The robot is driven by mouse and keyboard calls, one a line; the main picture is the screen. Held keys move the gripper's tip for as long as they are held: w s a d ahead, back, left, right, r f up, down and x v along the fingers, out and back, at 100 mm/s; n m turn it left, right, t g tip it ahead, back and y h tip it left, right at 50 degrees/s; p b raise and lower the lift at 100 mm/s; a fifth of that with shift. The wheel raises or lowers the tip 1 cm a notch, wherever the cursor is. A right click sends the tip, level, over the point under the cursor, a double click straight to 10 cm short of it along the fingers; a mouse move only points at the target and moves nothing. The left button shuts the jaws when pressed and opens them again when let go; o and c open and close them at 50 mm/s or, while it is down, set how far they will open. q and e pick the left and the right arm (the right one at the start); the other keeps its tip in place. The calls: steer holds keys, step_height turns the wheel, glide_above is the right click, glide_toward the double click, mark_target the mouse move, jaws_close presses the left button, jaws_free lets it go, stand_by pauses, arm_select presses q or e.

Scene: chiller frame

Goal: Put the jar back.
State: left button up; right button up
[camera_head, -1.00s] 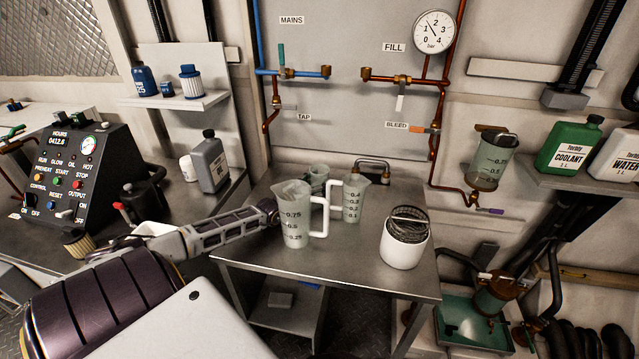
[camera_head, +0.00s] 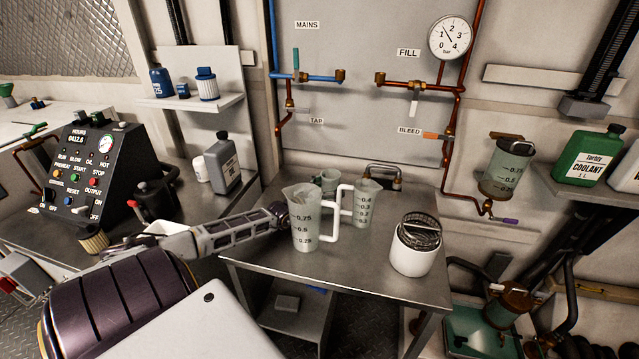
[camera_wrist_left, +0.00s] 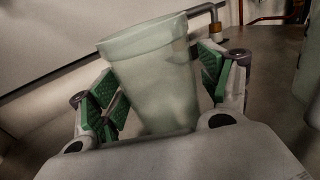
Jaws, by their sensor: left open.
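A small translucent greenish jar (camera_head: 325,181) stands at the back of the metal table, partly hidden by a large measuring jug (camera_head: 305,228). My left gripper is largely hidden behind that jug in the head view. In the left wrist view, my left gripper (camera_wrist_left: 157,85) is open, with green pads on both sides of a plain translucent vessel (camera_wrist_left: 155,78). This looks like the small jar, upright with its rim slightly tilted in the picture. A gap shows beside the right pads; contact at the left is unclear. My right gripper is not in view.
A second jug (camera_head: 367,204) stands close to the right. A white pot (camera_head: 411,258) with a wire basket stands at the table's right. A graduated bowl (camera_head: 502,165) hangs on the wall at right.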

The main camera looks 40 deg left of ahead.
mark_target(324, 190)
arm_select(q)
steer(key=shift+r, duration=0.1)
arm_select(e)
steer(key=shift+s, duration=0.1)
arm_select(q)
steer(key=shift+s, duration=0.9)
steer(key=shift+s+a+p, duration=0.1)
steer(key=shift+s+p, duration=0.25)
steer(key=shift+s, duration=1.15)
steer(key=shift+s+p, duration=0.3)
steer(key=shift+s, duration=0.55)
steer(key=shift+s+a, duration=0.1)
steer(key=shift+s, duration=0.55)
steer(key=shift+s+a+p, duration=0.1)
steer(key=shift+s+p, duration=0.4)
steer(key=shift+s, duration=1.55)
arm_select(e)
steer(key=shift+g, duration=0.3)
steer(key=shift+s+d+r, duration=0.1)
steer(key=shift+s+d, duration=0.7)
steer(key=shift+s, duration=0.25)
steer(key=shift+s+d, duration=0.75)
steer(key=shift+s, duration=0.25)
